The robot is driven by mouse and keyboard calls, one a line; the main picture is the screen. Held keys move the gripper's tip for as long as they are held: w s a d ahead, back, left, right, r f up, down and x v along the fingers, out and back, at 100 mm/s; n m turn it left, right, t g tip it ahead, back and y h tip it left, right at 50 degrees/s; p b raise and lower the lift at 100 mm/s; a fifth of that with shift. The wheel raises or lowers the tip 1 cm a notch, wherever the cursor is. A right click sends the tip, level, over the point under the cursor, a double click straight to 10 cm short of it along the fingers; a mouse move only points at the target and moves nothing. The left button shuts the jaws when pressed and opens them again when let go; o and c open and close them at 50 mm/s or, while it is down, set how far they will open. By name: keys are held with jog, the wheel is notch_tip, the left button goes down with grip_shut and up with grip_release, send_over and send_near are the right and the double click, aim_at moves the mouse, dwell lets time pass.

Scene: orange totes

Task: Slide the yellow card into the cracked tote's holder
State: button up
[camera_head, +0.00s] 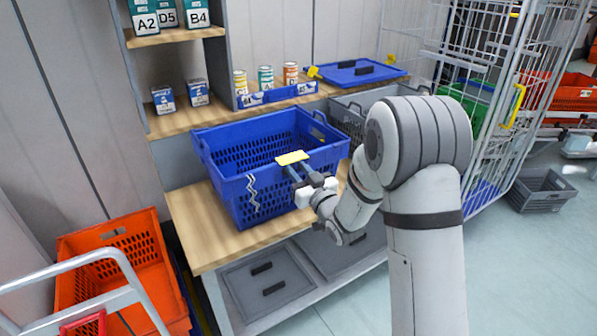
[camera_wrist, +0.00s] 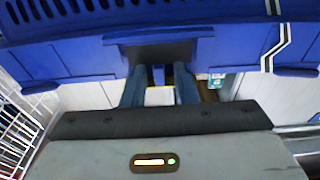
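The blue tote (camera_head: 225,165) stands on the wooden bench, with a white zigzag crack mark (camera_head: 253,195) on its front wall. The crack mark also shows at the right in the wrist view (camera_wrist: 276,45). My gripper (camera_head: 293,170) is at the tote's front wall, right of the crack, and holds the yellow card (camera_head: 291,158) at its fingertips, near the rim's height. In the wrist view the fingers (camera_wrist: 160,86) point at a dark recess (camera_wrist: 160,50) under a blue lip on the tote, which may be the holder. I cannot tell whether the card touches it.
A grey crate (camera_head: 347,120) stands on the bench right behind the tote. Cans and a blue lid (camera_head: 356,72) are on the shelf behind. An orange tote (camera_head: 115,260) is on the floor at left. A wire cage cart (camera_head: 490,100) stands at right.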

grip_shut()
jog(key=shift+r+b+v, duration=0.25)
jog(key=shift+b+v, duration=0.55)
jog(key=shift+v, duration=0.65)
jog(key=shift+r+b+v, duration=0.2)
jog(key=shift+b+v, duration=0.6)
jog(key=shift+v, duration=0.7)
jog(key=shift+d, duration=0.1)
jog(key=shift+o, duration=1.2)
grip_release()
